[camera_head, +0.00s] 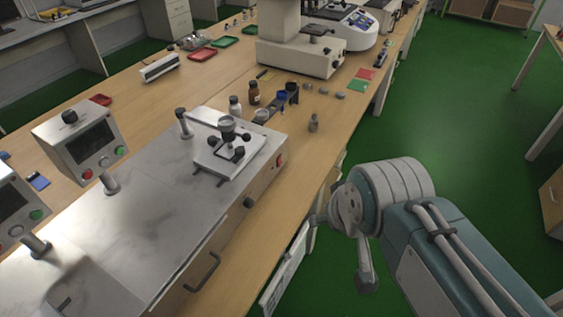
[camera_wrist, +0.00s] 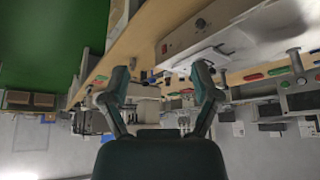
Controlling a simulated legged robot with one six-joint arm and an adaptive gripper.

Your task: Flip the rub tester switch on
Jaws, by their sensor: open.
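The long machine with a pale metal top, which looks like the rub tester (camera_head: 150,195), lies along the bench at left and centre. A small red switch (camera_head: 281,160) sits on its right end face, with a black knob (camera_head: 249,202) nearer on the side. The wrist view is upside down and shows the red switch (camera_wrist: 165,48) beyond and above the fingertips. I cannot tell the switch's position. My gripper (camera_wrist: 160,74) is open and empty, its fingers spread apart and clear of the machine. In the head view my arm is at lower right, apart from the bench.
A control box (camera_head: 82,145) with a screen and buttons stands behind the machine. Small bottles (camera_head: 254,93) and cups stand beyond its far end. A white instrument (camera_head: 300,55) stands further back on the bench (camera_head: 336,122). The green floor (camera_head: 460,130) at right is clear.

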